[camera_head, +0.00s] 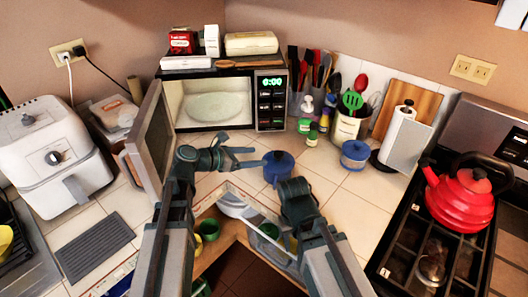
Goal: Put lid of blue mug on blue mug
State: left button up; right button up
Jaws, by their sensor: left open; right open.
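A dark blue round vessel (278,170) with a small knob-like top stands on the tiled counter in front of the microwave. I cannot tell whether its top is a separate lid. A second blue lidded container (355,155) stands further right on the counter. My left gripper (250,158) is open and empty, its fingers pointing right toward the dark blue vessel, just left of it. My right gripper (294,190) is just in front of the vessel, near its lower right. Its fingers are hidden by its own wrist, and I see nothing held.
An open microwave (218,103) with its door swung out stands behind. Utensil holders (348,125), a paper towel roll (405,142) and a red kettle (460,197) stand to the right. A white air fryer (52,155) is left. An open cupboard (212,260) lies below the counter edge.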

pick_arm(q)
jog(key=shift+s+a+r, duration=0.2)
jog(key=shift+s+a, duration=0.1)
jog(key=shift+a, duration=0.1)
jog(key=s+d+f+m+g+y, duration=0.3)
jog(key=s+d+f+m+g, duration=0.3)
jog(key=s+f+m, duration=0.5)
jog(key=s+a+f+m+g+y, duration=0.2)
jog(key=s+m+y, duration=0.7)
jog(key=m, duration=0.9)
jog(key=shift+s+a+f, duration=0.15)
jog(key=shift+a+f, duration=0.1)
jog(key=shift+a, duration=0.35)
